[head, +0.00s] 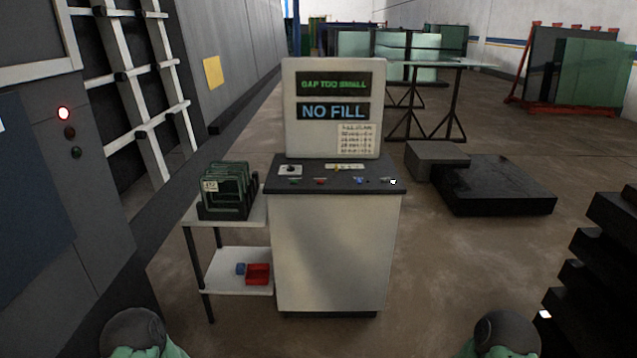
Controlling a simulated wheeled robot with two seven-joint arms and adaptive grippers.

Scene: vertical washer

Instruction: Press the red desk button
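The red desk button (320,181) is a small red spot on the dark sloped desk top (305,168) of a pale control console (335,250). It sits near the front edge, between a green button (293,181) on its left and a blue button (359,181) on its right. Nothing covers it. Parts of my two arms show at the bottom left and bottom right edges, well apart from the desk. Neither of my grippers shows in the head view.
A display panel (334,146) on the console reads "GAP TOO SMALL" and "NO FILL". A white side shelf (248,285) at left holds a rack of dark panes (228,190) and a red bin (258,274). A black block stack (600,270) stands at right. Floor before the console is clear.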

